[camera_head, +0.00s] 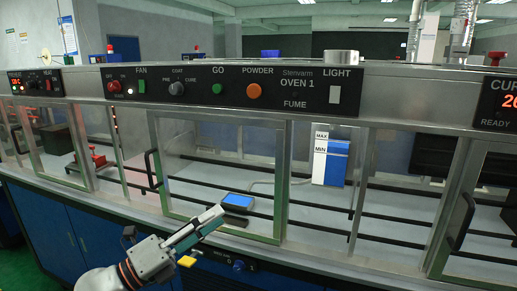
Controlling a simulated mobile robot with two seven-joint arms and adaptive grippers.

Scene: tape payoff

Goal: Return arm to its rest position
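My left arm comes in from the lower left. Its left gripper (207,224) points up and to the right, in front of the lower edge of a framed clear panel (221,170) of the oven bench. I see it side-on, so I cannot tell whether its fingers are open or shut. I see nothing clearly held in it. A small yellow piece (187,261) shows just below the gripper. My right gripper is not in view.
Behind the panel, a blue-screened device (238,201) lies near the gripper tip. A white-and-blue MAX/MIN container (330,162) stands farther right. Black handles (153,171) stick out from the panels. Above runs a control strip with buttons (254,91). Blue cabinets (52,232) stand below.

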